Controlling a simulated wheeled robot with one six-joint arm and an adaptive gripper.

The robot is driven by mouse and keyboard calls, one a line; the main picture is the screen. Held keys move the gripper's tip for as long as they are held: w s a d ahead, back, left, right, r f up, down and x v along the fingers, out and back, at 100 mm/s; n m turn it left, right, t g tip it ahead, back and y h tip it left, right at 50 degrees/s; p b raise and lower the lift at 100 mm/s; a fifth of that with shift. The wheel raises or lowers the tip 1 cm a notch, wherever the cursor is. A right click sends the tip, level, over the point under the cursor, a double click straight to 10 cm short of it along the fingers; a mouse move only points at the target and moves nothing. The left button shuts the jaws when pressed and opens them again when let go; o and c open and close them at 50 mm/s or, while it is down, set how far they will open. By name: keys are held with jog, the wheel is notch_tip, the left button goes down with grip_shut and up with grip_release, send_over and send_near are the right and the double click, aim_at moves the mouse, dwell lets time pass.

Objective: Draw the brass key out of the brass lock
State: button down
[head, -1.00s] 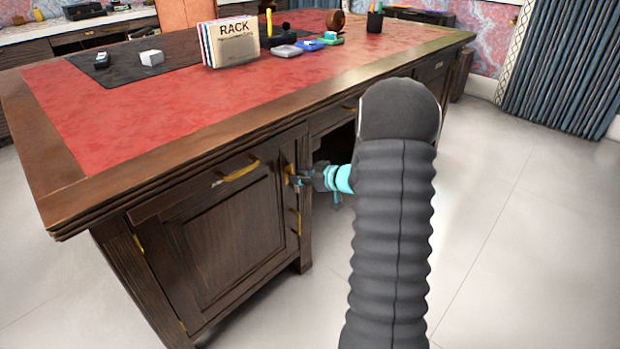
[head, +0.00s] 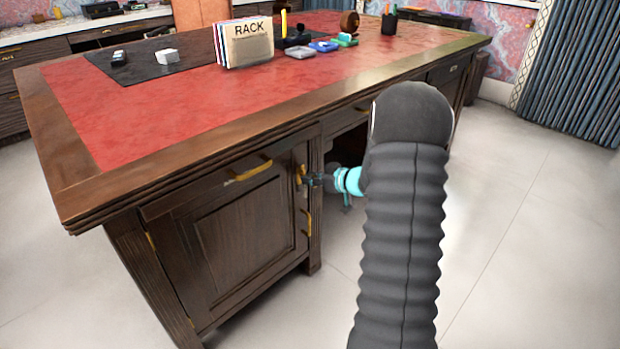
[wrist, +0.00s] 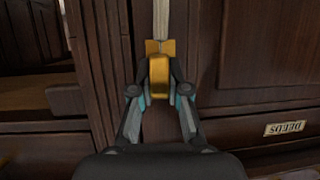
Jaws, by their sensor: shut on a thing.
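The brass key (wrist: 159,80) is between my fingertips in the wrist view, its broad yellow end facing me. The brass lock (wrist: 167,46) shows just beyond it on the dark wood and is partly hidden by the key. No clear gap shows between key and lock, and I cannot tell how deep the key sits. In the head view the lock (head: 300,173) is a small yellow spot at the upper right edge of the cabinet front. My gripper (head: 312,179) reaches it from the right, shut on the key; it also shows in the wrist view (wrist: 159,85).
The cabinet door (head: 240,235) has a brass handle (head: 251,169) on the drawer line above. The red-topped desk (head: 130,140) overhangs the lock. Open floor (head: 530,230) lies to the right.

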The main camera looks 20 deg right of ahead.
jog(key=shift+s+d+f+p, duration=0.15)
jog(key=shift+s+d, duration=0.15)
jog(key=shift+s, duration=0.3)
jog(key=shift+s+d+p, duration=0.1)
jog(key=shift+s+d, duration=0.2)
jog(key=shift+s, duration=0.35)
jog(key=shift+s+d+f+p, duration=0.15)
jog(key=shift+s+d, duration=0.15)
jog(key=shift+s, duration=0.3)
jog(key=s+d, duration=0.2)
jog(key=s, duration=0.3)
jog(key=shift+s+d+f, duration=0.2)
jog(key=shift+d+f, duration=0.05)
jog(key=shift+d, duration=0.05)
dwell(0.4)
jog(key=shift+a, duration=0.1)
dwell(0.4)
